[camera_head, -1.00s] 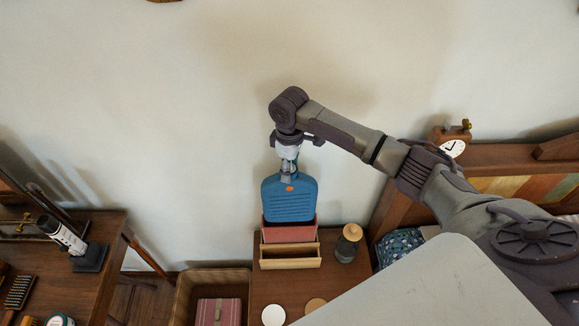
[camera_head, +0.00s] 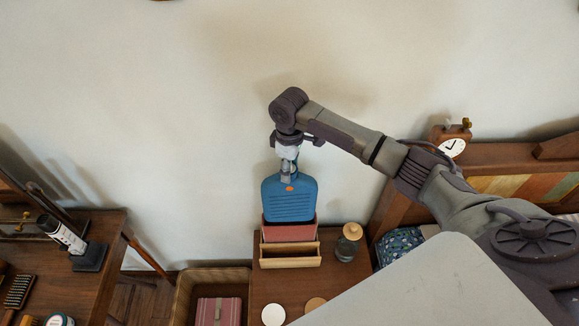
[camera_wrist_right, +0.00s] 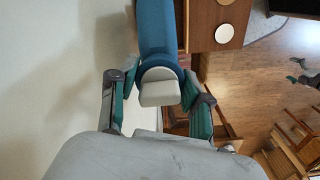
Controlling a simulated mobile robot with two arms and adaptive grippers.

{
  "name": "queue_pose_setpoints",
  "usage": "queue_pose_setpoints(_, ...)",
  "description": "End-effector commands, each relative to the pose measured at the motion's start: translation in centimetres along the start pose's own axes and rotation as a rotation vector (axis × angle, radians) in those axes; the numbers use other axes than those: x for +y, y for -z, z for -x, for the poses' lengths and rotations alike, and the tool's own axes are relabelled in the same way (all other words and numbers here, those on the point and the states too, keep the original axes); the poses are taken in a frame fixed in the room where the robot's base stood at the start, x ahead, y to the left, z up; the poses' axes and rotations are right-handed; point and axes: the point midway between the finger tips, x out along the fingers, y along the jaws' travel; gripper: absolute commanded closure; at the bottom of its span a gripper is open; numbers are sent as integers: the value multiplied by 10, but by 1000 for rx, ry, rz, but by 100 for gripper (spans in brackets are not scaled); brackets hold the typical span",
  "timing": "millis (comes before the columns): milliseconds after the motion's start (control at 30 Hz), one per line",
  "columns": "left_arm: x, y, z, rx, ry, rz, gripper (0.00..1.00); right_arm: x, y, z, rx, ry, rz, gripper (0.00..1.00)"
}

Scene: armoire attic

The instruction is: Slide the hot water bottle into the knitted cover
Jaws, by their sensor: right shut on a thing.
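The blue hot water bottle (camera_head: 289,200) hangs upright from my right gripper (camera_head: 287,163), with its ribbed face and an orange spot showing. My right gripper is shut on its neck end; in the right wrist view the grey stopper (camera_wrist_right: 160,88) sits between the fingers, with the blue body beyond. The bottle's lower edge is at the top of the pinkish-red knitted cover (camera_head: 289,233), which stands in a wooden holder (camera_head: 290,262). I cannot tell how far the bottom edge reaches inside the cover. My left gripper is not in view.
The holder stands on a small wooden table (camera_head: 262,288) against the wall. A jar with a wooden lid (camera_head: 347,247) is at its right, and a white disc (camera_head: 273,314) lies in front. A wicker basket (camera_head: 185,295) is at the left, a bed with a clock (camera_head: 452,146) at the right.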

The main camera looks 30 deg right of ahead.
Motion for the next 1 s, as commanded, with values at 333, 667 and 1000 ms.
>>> queue_pose_setpoints(333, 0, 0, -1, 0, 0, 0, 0, 1, 1, -2, 5, -2, 0, 100)
queue_pose_setpoints(667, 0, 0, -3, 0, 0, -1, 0, 1, 2, -6, 5, -2, 0, 100)
queue_pose_setpoints(1000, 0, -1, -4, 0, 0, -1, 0, 1, 2, -11, 5, -2, 1, 100)
